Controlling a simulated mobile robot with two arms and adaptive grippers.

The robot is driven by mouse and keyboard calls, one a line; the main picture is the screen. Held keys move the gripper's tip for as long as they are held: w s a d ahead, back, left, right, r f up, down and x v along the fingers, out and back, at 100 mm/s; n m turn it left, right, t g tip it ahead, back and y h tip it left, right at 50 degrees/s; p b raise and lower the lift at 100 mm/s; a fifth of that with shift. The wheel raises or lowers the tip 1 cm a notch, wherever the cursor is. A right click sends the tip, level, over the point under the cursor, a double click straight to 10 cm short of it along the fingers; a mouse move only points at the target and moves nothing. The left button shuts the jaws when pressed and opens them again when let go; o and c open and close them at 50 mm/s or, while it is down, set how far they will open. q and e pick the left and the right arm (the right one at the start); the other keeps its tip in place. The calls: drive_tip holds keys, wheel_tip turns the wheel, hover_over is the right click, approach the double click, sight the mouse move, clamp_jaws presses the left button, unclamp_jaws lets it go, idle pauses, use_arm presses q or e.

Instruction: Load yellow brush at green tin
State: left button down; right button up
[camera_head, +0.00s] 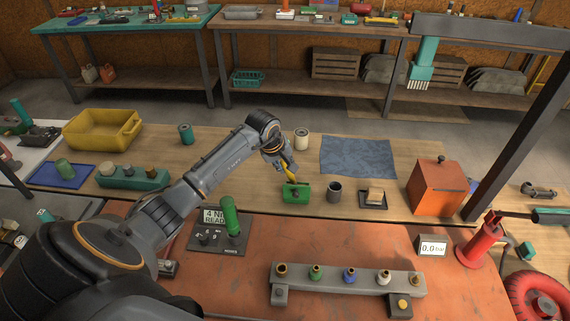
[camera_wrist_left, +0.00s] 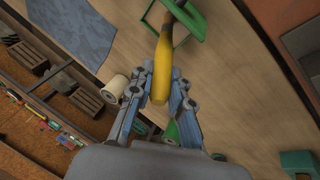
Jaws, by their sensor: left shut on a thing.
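My left gripper (camera_head: 281,158) is shut on the yellow brush (camera_head: 289,170), just above and behind the green tin (camera_head: 297,194). The tin stands on the wooden table. In the left wrist view, the brush (camera_wrist_left: 163,62) runs lengthwise out from between the fingers of the gripper (camera_wrist_left: 161,88). Its far end overlaps the open green tin (camera_wrist_left: 204,32) there. I cannot tell whether the brush tip is inside the tin or only above it. My right gripper is not in view.
A dark grey cup (camera_head: 334,192) and a small tray with a sponge-like block (camera_head: 374,196) stand right of the tin. An orange box (camera_head: 437,188) is farther right. A green cylinder (camera_head: 230,215) stands in front.

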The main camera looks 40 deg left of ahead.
use_arm(q)
drive_tip(key=shift+w+a+r+p, duration=0.1)
drive_tip(key=shift+r+p, duration=1.25)
drive_tip(key=shift+r, duration=2.15)
